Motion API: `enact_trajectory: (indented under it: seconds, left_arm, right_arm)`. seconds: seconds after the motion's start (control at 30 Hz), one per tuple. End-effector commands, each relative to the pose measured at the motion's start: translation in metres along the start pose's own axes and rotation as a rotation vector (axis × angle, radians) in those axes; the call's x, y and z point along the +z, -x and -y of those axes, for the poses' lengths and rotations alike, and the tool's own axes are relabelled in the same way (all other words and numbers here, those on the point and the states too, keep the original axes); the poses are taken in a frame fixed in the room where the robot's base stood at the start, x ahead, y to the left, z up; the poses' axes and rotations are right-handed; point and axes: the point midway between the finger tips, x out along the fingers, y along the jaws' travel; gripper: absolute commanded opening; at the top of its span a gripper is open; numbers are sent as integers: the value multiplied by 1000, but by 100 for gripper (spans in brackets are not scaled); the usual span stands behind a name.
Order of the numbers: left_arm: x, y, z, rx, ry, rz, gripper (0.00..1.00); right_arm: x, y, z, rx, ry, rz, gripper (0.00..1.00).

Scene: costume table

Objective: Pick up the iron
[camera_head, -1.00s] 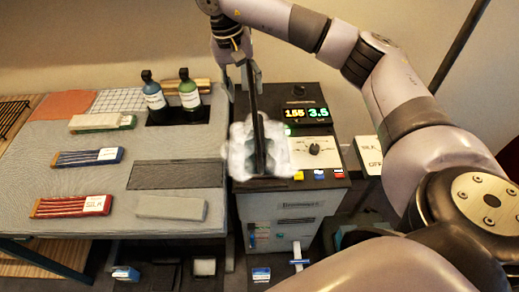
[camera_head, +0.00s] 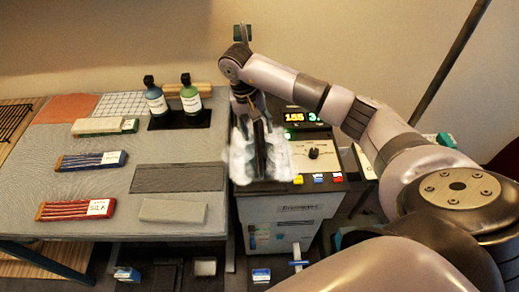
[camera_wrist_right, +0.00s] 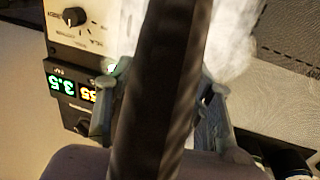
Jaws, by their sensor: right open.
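A dark, narrow upright shape, which looks like the iron (camera_head: 261,158), stands amid white steam on top of the grey control unit. In the right wrist view the dark bar (camera_wrist_right: 160,70) runs through the middle of the picture, close to the camera. My right gripper (camera_head: 256,113) is over the shape, pointing down. Its fingers (camera_wrist_right: 160,95) are open, one on each side of the bar; I cannot tell whether they touch it. The steam and the gripper hide much of the iron's outline. My left gripper is not in view.
The control unit (camera_head: 285,210) has lit digits, a knob and coloured buttons. Left of it, the grey table (camera_head: 105,200) holds two bottles (camera_head: 172,98) in a dark holder, several labelled bundles, a dark mat (camera_head: 178,177) and a pale block (camera_head: 172,211).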

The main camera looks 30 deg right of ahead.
Motion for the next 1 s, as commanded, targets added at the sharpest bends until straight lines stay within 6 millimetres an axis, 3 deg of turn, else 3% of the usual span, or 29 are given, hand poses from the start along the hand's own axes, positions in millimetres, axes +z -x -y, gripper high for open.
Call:
enact_trajectory:
  seconds: [0.1,0.3,0.57,1.0]
  left_arm:
    - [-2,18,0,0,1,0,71]
    - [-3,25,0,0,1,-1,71]
    - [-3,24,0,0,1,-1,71]
    - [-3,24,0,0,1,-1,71]
  right_arm:
    - [6,-12,-2,2,1,7,49]
    - [5,-37,-1,1,0,3,49]
    - [4,-41,-1,0,1,1,49]
    - [4,-40,-1,0,1,1,19]
